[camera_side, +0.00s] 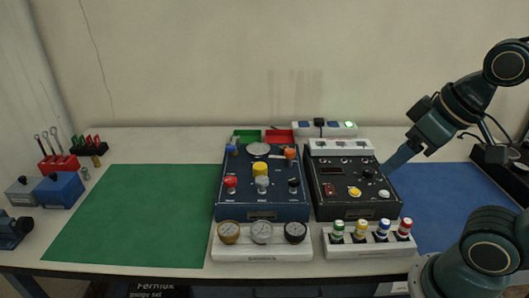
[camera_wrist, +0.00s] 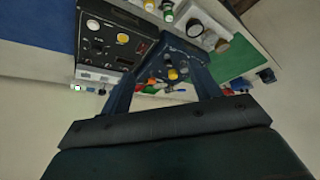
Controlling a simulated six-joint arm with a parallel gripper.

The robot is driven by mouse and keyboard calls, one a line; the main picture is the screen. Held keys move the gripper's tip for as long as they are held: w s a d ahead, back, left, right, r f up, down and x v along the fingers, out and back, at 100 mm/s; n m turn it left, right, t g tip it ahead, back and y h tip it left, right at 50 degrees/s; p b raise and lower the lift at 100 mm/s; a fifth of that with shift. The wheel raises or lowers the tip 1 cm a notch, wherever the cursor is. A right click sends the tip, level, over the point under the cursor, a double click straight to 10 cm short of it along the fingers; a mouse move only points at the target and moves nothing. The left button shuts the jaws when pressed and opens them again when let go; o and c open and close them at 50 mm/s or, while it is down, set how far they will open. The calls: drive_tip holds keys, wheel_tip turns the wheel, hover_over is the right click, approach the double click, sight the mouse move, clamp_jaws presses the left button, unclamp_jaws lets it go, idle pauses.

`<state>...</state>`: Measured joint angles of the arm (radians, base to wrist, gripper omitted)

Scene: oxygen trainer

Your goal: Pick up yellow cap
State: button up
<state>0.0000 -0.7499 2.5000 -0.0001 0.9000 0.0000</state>
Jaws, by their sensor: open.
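A yellow cap (camera_side: 260,169) stands on the blue panel (camera_side: 233,201), and it also shows in the wrist view (camera_wrist: 172,73) between my fingers but farther off. A smaller yellow-topped piece (camera_side: 361,228) stands in the white rack (camera_side: 370,249) in front of the black panel (camera_side: 357,209). My gripper (camera_side: 387,168) is over the right part of the black panel, well right of the cap on the blue panel. In the wrist view my gripper (camera_wrist: 164,70) has its fingers spread apart, with nothing held.
Red, grey and black knobs crowd the yellow cap. Several gauges (camera_side: 262,232) stand in front of the blue panel. Green (camera_side: 246,135) and red (camera_side: 279,135) trays lie behind it. The green mat (camera_side: 130,215) is bare.

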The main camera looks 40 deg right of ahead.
idle(0.3)
drive_tip(key=w+r+m+g, duration=0.35)
drive_tip(key=w+m, duration=0.35)
drive_tip(key=w, duration=1)
drive_tip(key=m+g, duration=0.2)
drive_tip(key=m, duration=0.6)
hover_over(260, 165)
wheel_tip(260, 165, down, 8)
drive_tip(key=shift+f, duration=0.25)
drive_tip(key=shift+d+f, duration=0.1)
drive_tip(key=shift+f, duration=4.25)
